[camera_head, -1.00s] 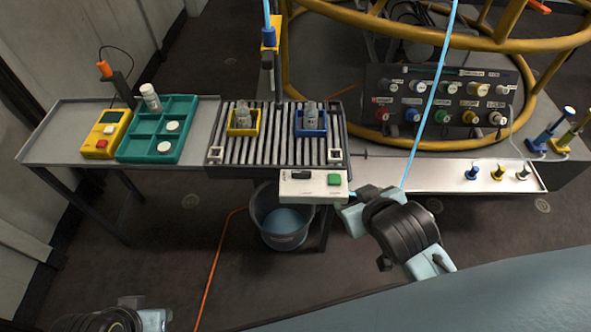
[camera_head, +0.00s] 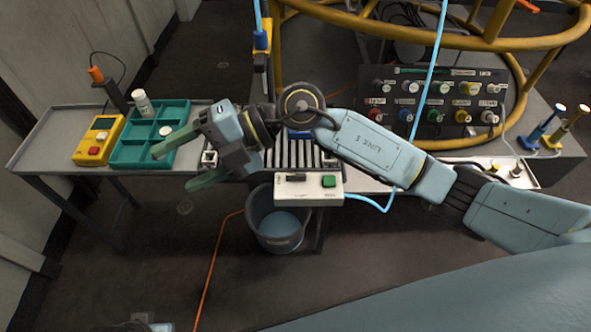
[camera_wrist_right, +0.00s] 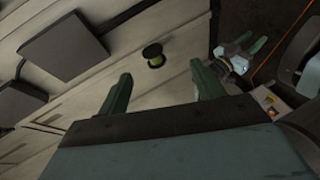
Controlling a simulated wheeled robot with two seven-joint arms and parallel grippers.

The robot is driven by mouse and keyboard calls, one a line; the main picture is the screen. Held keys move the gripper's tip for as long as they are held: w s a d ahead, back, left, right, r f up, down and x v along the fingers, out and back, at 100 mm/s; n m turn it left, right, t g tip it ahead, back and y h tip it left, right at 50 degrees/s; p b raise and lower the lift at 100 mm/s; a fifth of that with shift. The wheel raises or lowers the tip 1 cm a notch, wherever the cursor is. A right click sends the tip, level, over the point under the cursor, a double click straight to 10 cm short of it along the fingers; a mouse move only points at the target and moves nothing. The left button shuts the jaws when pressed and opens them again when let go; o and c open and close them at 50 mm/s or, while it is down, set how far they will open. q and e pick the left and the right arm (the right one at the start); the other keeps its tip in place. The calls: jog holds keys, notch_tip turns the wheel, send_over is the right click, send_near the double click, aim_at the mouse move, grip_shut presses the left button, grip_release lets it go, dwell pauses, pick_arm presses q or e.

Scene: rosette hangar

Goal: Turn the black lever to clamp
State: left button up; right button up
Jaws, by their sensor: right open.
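The small black lever (camera_head: 297,177) lies on top of a white control box (camera_head: 311,194), left of a green button (camera_head: 329,181), at the front of the roller rack. My right gripper (camera_head: 172,168) is open and empty, well left of the lever. Its fingers point left, over the front of the green tray area. Its two green fingers also show spread apart in the right wrist view (camera_wrist_right: 160,92), with nothing between them. The lever cannot be made out in that view. Only a sliver of my left arm shows at the bottom left of the head view; its fingers are hidden there.
A green tray (camera_head: 127,155) and a yellow device (camera_head: 97,140) stand on the left table. My right arm covers much of the roller rack (camera_head: 308,155) and most of a blue bin (camera_head: 300,134). A bucket (camera_head: 277,240) stands below. A connector panel (camera_head: 437,98) is behind right.

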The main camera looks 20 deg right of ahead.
jog(key=w+d+f+h, duration=0.3)
jog(key=d+f+h, duration=0.4)
jog(key=m+t+h, duration=0.1)
jog(key=m+h, duration=0.1)
jog(key=h, duration=0.6)
send_over(296, 175)
jog(key=f, duration=0.2)
notch_tip(296, 175, down, 11)
jog(key=b, duration=0.3)
jog(key=shift+r+b, duration=0.1)
jog(key=shift+b, duration=0.3)
pick_arm(q)
notch_tip(296, 175, up, 6)
jog(key=d, duration=0.2)
jog(key=shift+s+d+h, duration=0.15)
jog(key=shift+s+h, duration=0.15)
pick_arm(e)
jog(key=shift+f, duration=0.6)
jog(key=c, duration=1)
